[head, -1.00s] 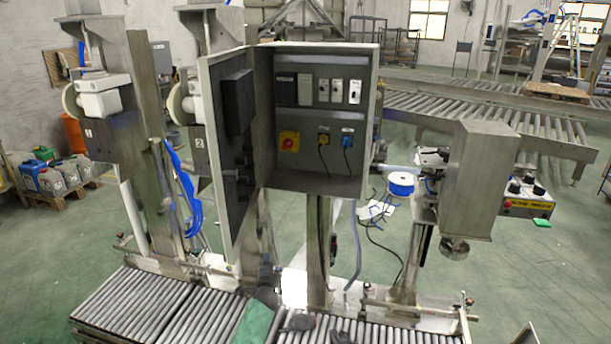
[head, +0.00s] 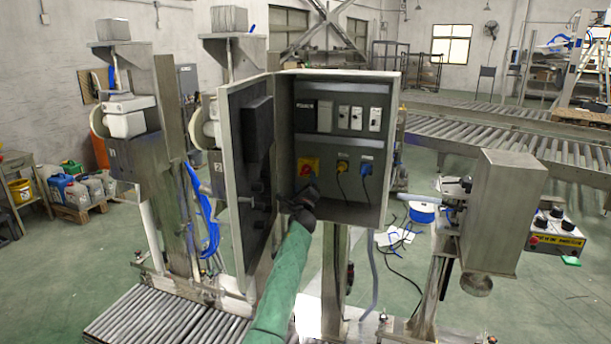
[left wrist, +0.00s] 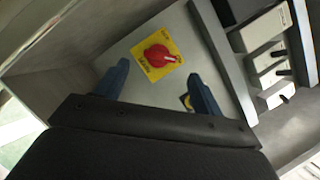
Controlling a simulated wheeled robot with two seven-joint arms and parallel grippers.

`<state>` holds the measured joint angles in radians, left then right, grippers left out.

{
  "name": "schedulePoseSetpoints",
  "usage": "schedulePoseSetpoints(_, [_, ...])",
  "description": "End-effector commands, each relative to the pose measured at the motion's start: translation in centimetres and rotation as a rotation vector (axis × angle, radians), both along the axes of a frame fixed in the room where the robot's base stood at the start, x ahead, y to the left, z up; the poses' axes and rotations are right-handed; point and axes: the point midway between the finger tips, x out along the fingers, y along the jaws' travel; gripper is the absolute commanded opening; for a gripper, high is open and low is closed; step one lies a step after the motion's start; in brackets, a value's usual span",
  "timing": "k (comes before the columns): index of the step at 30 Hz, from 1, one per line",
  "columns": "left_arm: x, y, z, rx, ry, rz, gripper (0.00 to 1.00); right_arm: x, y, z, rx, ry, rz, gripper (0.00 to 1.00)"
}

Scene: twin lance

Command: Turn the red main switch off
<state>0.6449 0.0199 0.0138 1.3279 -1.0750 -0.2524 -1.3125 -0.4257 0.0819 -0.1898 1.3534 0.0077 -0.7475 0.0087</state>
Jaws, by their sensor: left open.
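The red main switch (left wrist: 160,56) is a red rotary knob on a yellow square plate, inside the open grey cabinet (head: 393,140). In the head view the yellow plate (head: 304,166) shows at the lower left of the cabinet's inner panel, partly hidden by my left gripper. My left gripper (head: 305,197) is at the cabinet opening, just below and in front of the switch. In the left wrist view its two blue fingers (left wrist: 160,86) are spread open and empty, with the knob beyond and between them. I cannot tell any contact. My right gripper is not in view.
The cabinet door (head: 245,180) stands open on the left, close to my left arm. A yellow socket (head: 342,167) and a blue socket (head: 366,169) with cables sit right of the switch. Several breakers (head: 357,118) are above. A roller conveyor (head: 150,318) runs below.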

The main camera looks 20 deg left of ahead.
Motion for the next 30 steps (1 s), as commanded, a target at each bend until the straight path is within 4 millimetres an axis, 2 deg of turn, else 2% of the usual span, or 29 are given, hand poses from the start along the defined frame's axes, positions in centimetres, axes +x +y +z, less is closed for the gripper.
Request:
schedulePoseSetpoints(6, [2.8, 0.6, 0.9, -0.004, 0.000, -0.002, 0.68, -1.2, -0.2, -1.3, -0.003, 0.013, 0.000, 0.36])
schedulePoseSetpoints(12, [4.3, 1.1, 1.2, -0.002, -0.001, 0.001, 0.68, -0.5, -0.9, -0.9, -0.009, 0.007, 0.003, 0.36])
schedulePoseSetpoints(18, [4.9, 1.2, 1.3, -0.002, 0.000, -0.001, 0.68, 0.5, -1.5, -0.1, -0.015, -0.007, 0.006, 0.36])
schedulePoseSetpoints(25, [4.9, 1.2, 1.4, -0.002, 0.000, -0.001, 0.68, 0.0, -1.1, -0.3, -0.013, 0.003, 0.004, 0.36])
schedulePoseSetpoints(30, [4.9, 1.2, 1.3, -0.002, 0.000, -0.001, 0.35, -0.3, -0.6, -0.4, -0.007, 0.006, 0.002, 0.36])
